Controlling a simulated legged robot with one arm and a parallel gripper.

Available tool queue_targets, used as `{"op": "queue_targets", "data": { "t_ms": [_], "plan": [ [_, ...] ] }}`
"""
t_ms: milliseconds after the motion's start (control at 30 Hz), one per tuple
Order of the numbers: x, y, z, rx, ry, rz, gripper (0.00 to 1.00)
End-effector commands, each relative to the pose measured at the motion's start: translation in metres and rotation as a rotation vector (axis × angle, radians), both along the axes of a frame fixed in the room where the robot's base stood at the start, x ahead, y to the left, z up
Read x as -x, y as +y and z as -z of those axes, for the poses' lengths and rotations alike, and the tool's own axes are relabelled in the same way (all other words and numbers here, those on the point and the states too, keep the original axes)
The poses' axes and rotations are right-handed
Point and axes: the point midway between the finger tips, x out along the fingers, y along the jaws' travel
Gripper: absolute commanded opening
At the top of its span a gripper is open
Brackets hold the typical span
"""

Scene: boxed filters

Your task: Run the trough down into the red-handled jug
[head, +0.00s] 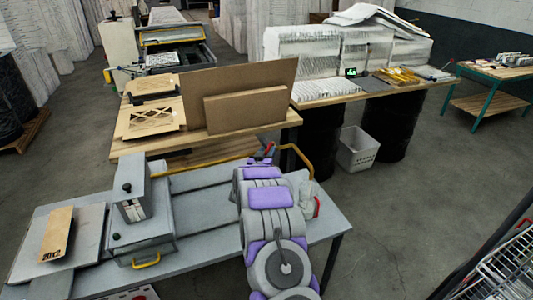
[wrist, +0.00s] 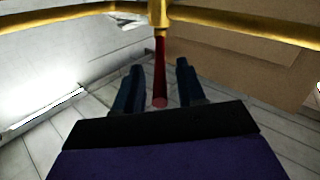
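A pale jug (head: 307,194) with a red handle (head: 317,207) stands at the right end of the grey table, partly hidden behind my arm. A long grey bed (head: 200,197), perhaps the trough, runs along the table; I cannot see whether it holds liquid. My gripper (head: 268,153) is at the bed's far right, by the yellow pipe (head: 296,152). In the wrist view, a red lever (wrist: 160,72) hangs from the yellow pipe between the two dark fingers of my gripper (wrist: 158,85). Gaps show on both sides of the lever, so the gripper is open around it.
A grey machine block (head: 140,232) and a wooden piece marked 20x2 (head: 57,233) are on the table's left. A wooden bench with cardboard panels (head: 245,110) stands close behind. A white basket (head: 358,148) is on the floor. Floor at right is clear up to a wire rack (head: 510,265).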

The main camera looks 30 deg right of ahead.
Motion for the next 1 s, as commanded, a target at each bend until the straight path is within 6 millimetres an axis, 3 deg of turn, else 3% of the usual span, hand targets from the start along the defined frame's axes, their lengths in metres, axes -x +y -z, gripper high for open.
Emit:
{"op": "queue_targets", "data": {
  "t_ms": [400,1000],
  "plan": [
    [-0.0002,0.0003,-0.0003,0.001,-0.001,0.000,0.00],
    [0.0007,-0.0009,-0.0002,0.001,0.000,-0.013,0.00]
  ]
}}
